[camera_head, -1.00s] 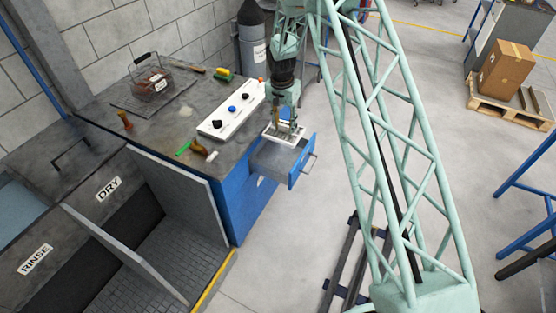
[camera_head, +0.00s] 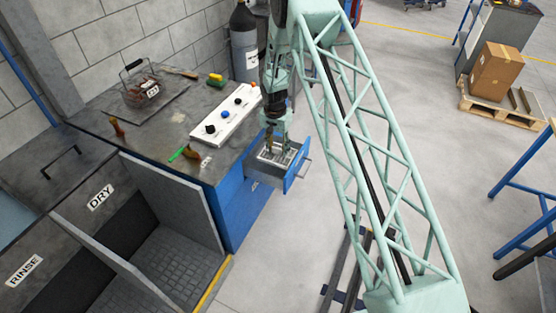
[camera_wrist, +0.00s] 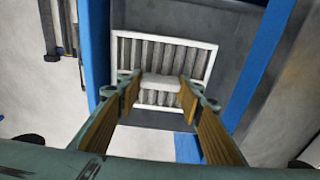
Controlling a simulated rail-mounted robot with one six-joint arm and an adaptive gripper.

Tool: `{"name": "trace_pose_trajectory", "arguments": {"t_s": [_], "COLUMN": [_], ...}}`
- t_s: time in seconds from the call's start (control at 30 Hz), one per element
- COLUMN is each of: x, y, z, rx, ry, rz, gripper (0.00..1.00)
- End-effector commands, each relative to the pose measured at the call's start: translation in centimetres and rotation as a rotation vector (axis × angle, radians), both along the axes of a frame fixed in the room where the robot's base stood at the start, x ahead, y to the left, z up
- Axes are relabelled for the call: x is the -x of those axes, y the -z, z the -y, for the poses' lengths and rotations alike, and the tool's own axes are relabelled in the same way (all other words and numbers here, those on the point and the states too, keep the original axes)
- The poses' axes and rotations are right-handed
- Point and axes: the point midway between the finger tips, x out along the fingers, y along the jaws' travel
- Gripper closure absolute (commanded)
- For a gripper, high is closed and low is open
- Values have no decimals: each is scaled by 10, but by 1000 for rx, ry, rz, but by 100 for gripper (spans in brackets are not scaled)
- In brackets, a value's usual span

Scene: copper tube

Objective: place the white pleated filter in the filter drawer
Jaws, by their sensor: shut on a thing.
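The white pleated filter (camera_head: 277,158) is a white frame with grey pleats and a raised block in its middle. The wrist view shows the filter (camera_wrist: 150,52) from above. My gripper (camera_wrist: 160,83) is shut on that block, a finger on each side; in the head view my gripper (camera_head: 276,150) points down over the drawer. The filter drawer (camera_head: 297,173) is pulled out from the blue cabinet and has a blue front. The filter is within the drawer's opening, roughly level. Whether it touches the drawer floor cannot be told.
A white control panel (camera_head: 225,117) with several knobs lies on the bench top beside the drawer. A wire basket (camera_head: 140,88), a green-tipped tool (camera_head: 178,153) and a grey cylinder (camera_head: 244,50) stand or lie farther left and back.

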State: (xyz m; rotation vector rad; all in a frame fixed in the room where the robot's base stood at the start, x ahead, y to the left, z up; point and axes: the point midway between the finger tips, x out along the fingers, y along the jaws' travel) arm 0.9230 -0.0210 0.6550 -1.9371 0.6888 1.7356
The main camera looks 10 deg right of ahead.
Motion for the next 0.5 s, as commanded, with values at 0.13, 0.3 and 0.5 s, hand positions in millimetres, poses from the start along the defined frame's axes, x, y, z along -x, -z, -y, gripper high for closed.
{"name": "trace_pose_trajectory", "arguments": {"t_s": [0.13,0.3,0.5], "x": [0,0,0], "y": [18,24,24], "z": [0,0,0], "rx": [0,0,0], "ry": [0,0,0], "rz": [0,0,0], "gripper": [78,78,78]}}
